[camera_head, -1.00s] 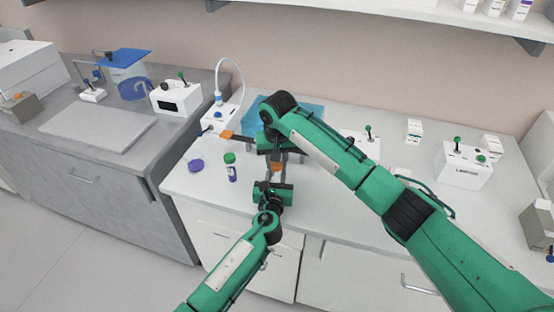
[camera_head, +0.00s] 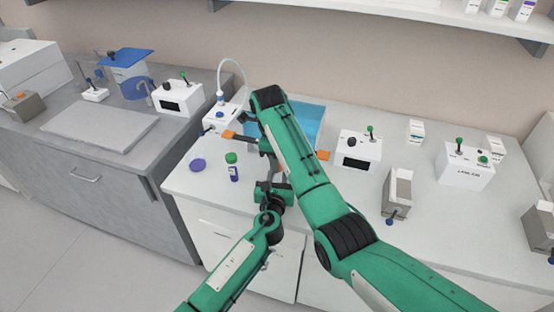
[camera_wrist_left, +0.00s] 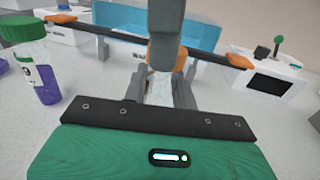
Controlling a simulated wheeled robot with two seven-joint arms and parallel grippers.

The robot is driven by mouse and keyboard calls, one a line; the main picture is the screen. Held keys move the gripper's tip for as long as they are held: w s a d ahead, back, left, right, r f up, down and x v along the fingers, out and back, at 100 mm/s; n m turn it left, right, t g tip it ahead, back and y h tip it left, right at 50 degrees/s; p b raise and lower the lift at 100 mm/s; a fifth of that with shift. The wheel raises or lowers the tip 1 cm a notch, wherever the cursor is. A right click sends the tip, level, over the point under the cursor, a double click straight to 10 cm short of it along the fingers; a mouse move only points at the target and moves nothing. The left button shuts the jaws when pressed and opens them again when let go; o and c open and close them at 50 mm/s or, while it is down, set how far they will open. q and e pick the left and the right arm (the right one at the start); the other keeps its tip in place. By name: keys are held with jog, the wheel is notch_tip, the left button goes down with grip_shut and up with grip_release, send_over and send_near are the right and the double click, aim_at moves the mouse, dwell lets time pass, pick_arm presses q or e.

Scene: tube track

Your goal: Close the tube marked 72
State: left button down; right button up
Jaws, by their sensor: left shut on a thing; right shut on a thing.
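A clear tube (camera_wrist_left: 160,92) stands between the fingers of my left gripper (camera_wrist_left: 158,82), which is shut on it. In the head view my left gripper (camera_head: 274,188) is low near the counter's front. An orange cap (camera_wrist_left: 152,62) is at the tube's top. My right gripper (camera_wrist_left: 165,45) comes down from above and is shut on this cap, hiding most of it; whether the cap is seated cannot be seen. A second tube with a green cap and purple label (camera_head: 233,172) stands to the left, also in the left wrist view (camera_wrist_left: 42,75). No number is readable.
A purple disc (camera_head: 198,165) lies left of the green-capped tube. A dark bar with orange ends (camera_head: 230,134) stretches behind the grippers, before a blue bin (camera_head: 312,118). White devices (camera_head: 358,150) and a grey holder (camera_head: 397,190) stand right.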

jog(key=m, duration=0.2)
jog(key=shift+m, duration=0.4)
jog(key=o, duration=0.9)
jog(key=shift+o, duration=0.2)
jog(key=shift+r+n, duration=0.1)
jog(key=shift+n, duration=0.2)
jog(key=shift+c, duration=0.4)
